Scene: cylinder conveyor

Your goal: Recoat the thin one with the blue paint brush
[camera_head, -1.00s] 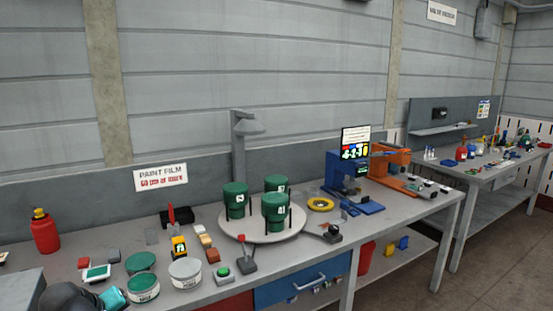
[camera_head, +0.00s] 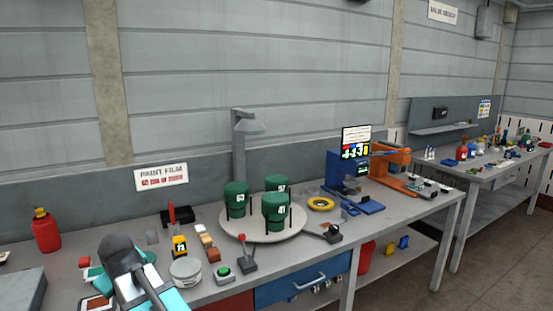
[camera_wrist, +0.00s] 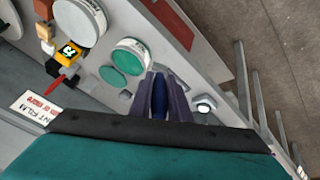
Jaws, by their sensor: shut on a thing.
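Three green cylinders stand on a round pale turntable (camera_head: 262,236): a left one (camera_head: 236,198), a back one (camera_head: 275,183) and a front one (camera_head: 275,212). They carry white markings too small to read, and I cannot tell which is thin. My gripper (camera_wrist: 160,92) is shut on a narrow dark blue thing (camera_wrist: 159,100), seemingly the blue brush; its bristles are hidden. In the wrist view it is over the bench near an open green paint tin (camera_wrist: 130,57) and its round green lid (camera_wrist: 113,78). In the head view my arm hides the fingers.
A grey-lidded tin (camera_head: 186,271), a yellow gauge (camera_head: 179,246), a green button box (camera_head: 223,274) and a red-knobbed lever (camera_head: 247,255) stand before the turntable. A lamp post (camera_head: 239,155) rises behind it. A red bottle (camera_head: 46,230) is at far left.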

